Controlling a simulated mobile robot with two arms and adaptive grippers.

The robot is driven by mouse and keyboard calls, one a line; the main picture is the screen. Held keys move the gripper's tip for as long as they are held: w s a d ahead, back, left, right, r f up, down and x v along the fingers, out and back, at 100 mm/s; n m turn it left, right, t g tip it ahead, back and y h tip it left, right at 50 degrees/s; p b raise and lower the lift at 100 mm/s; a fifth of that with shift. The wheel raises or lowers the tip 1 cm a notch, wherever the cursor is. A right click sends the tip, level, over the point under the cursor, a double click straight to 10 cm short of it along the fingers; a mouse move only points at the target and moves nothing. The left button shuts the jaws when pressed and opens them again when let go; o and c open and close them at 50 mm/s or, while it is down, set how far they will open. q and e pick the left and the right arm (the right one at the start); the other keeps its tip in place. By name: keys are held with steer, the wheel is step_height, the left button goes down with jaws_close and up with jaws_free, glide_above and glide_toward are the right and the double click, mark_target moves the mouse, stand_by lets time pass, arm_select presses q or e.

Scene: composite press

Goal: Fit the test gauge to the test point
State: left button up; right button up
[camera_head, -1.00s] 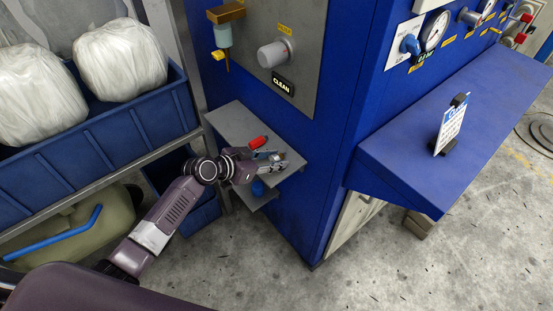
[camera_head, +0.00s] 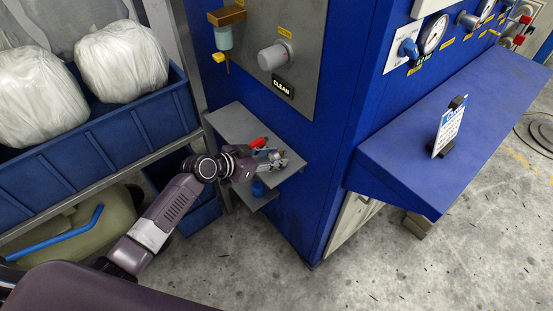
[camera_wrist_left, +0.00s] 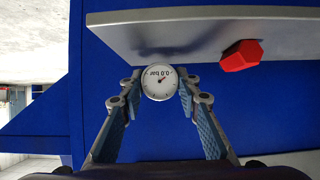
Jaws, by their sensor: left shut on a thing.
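My left gripper (camera_head: 270,158) is at the small grey shelf on the blue press. In the left wrist view my left gripper (camera_wrist_left: 160,95) is shut on the test gauge (camera_wrist_left: 158,82), a round white dial reading 0.0 bar, held between the fingertips. The dial faces the wrist camera and its text is upside down there. The gauge's back and fitting are hidden behind the dial. I cannot identify the test point in these frames. My right gripper is not in view.
The grey shelf (camera_head: 238,124) carries a red hexagonal part (camera_wrist_left: 242,55), beside the gauge in the wrist view. A blue bin (camera_head: 110,135) with white bags stands on a rack at left. A blue ledge (camera_head: 400,160) with a small sign (camera_head: 449,127) juts out at right.

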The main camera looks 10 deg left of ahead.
arm_select(q)
steer(key=shift+r+p, duration=1.4)
steer(key=shift+r, duration=0.65)
steer(key=o, duration=0.5)
steer(key=c, duration=0.4)
steer(key=shift+c, duration=0.2)
